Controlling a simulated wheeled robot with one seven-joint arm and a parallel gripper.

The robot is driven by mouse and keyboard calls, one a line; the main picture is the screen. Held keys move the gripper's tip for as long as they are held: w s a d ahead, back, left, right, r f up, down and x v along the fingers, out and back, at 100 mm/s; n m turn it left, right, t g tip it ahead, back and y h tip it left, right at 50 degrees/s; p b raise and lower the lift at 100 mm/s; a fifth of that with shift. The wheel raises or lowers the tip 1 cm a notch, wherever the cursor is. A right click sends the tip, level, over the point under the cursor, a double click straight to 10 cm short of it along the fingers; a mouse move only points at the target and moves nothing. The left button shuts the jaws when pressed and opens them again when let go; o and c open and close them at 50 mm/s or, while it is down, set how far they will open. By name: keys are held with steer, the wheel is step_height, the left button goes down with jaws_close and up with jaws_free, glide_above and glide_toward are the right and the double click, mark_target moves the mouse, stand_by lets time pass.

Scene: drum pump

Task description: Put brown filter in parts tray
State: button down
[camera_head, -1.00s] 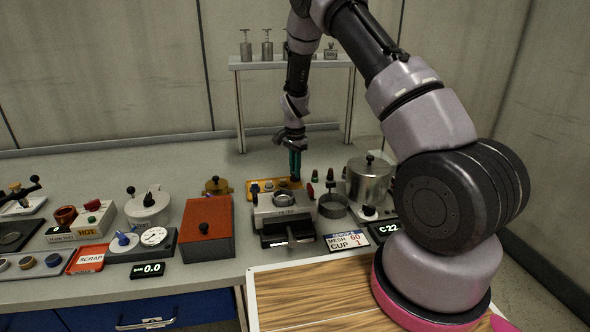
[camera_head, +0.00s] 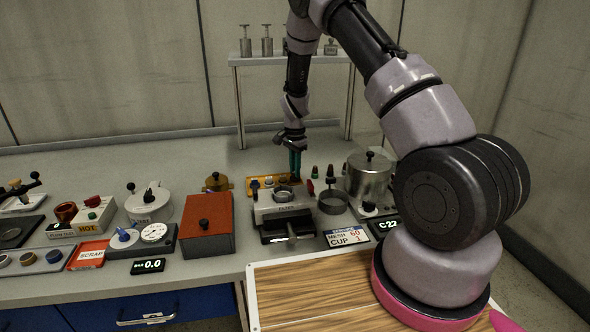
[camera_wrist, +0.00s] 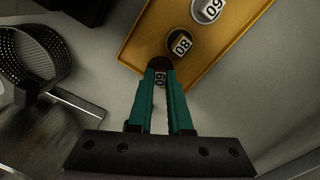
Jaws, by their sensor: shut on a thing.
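My gripper (camera_wrist: 160,70), with teal fingers, is shut on a small dark brown round piece (camera_wrist: 158,63) with a white number label, which I take for the brown filter. It is at the near edge of the yellow parts tray (camera_wrist: 146,32); I cannot tell whether it touches the tray. Two other round pieces with number labels, a brownish one (camera_wrist: 179,44) and a greyer one (camera_wrist: 207,10), sit in the tray. In the head view my gripper (camera_head: 295,172) points down at the right end of the tray (camera_head: 282,180), and the filter cannot be made out.
A grey block with a ring on top (camera_head: 283,208) stands in front of the tray. A mesh cup (camera_head: 332,203) and a steel pot (camera_head: 368,180) stand to the right. A red box (camera_head: 208,238) is at left. A shelf (camera_head: 290,60) stands behind.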

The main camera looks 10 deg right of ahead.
steer(key=shift+f, duration=0.5)
stand_by(0.8)
steer(key=shift+c, duration=2.2)
jaws_free()
steer(key=shift+r, duration=4.05)
